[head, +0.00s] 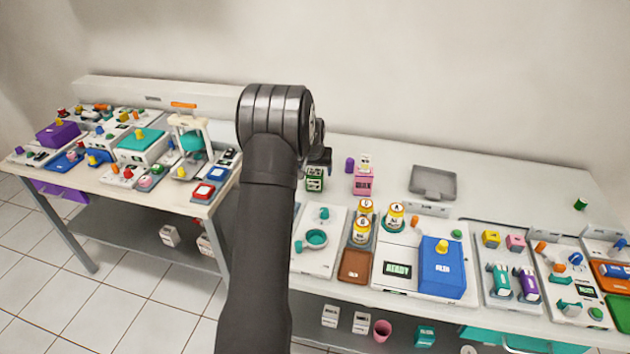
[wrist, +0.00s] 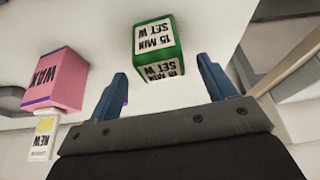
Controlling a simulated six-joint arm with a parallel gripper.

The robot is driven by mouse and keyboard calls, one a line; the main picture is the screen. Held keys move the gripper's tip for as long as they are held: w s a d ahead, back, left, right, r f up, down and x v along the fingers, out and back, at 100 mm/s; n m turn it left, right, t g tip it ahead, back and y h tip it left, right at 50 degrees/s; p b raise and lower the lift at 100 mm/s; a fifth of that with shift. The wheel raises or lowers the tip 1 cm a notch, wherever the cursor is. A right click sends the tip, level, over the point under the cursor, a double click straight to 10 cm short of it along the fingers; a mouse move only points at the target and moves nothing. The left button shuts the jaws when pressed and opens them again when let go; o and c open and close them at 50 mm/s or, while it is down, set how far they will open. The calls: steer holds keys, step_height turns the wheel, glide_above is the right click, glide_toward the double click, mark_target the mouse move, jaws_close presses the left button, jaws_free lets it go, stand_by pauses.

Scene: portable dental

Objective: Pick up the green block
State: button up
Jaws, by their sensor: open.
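The green block (wrist: 155,47) shows in the wrist view at the top middle, green-edged with white labels reading "15 MIN SET W". It stands on the pale tabletop. Nothing is held. In the head view my gripper (head: 320,156) shows at the end of the dark arm, close above the block; the fingertips are hard to make out.
A pink WAX box (head: 363,182) stands right of the green block; it also shows at left in the wrist view (wrist: 58,80). A grey tray (head: 433,182) lies further right. Yellow-labelled jars (head: 362,230) stand in front.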

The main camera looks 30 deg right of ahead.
mark_target(315, 172)
steer(key=shift+x, duration=1.75)
steer(key=c, duration=1)
steer(key=shift+c, duration=0.5)
steer(key=shift+r, duration=0.15)
